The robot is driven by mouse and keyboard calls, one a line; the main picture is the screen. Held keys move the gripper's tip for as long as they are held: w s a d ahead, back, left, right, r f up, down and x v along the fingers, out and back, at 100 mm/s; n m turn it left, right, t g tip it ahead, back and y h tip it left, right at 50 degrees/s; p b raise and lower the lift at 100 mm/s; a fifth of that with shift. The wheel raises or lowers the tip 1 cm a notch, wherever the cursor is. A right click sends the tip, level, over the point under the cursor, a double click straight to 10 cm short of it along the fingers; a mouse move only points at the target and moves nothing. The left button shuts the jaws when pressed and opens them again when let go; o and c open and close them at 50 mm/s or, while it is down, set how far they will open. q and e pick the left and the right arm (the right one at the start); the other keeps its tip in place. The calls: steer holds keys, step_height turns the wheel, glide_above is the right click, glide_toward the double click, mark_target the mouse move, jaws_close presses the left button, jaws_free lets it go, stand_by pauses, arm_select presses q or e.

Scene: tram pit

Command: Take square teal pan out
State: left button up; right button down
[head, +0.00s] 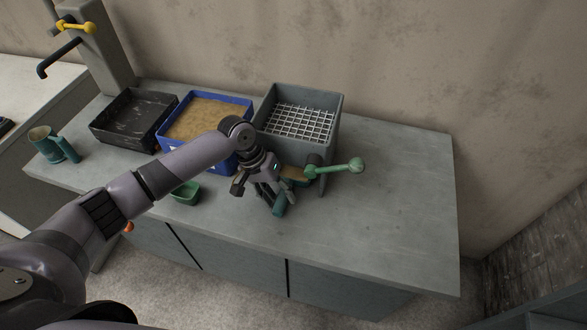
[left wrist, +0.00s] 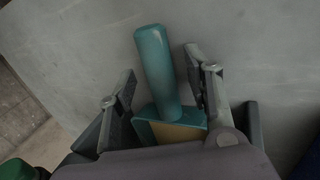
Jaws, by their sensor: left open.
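My left gripper (head: 262,191) is open at the handle. In the left wrist view, the pan's handle (left wrist: 157,65) stands between the two open fingers of my left gripper (left wrist: 163,85), with gaps visible on both sides. The pan's tan surface shows just below, mostly hidden by my gripper. My right gripper is not in view.
A blue sand tray (head: 207,97), a black tray (head: 133,97), a green bowl (head: 186,194) and teal cups (head: 68,150) stand left. The counter's right side (head: 400,200) is clear.

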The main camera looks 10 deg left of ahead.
arm_select(q)
steer(key=shift+d+f, duration=0.1)
steer(key=shift+f, duration=0.2)
steer(key=shift+c, duration=0.2)
steer(key=shift+r, duration=0.1)
jaws_close()
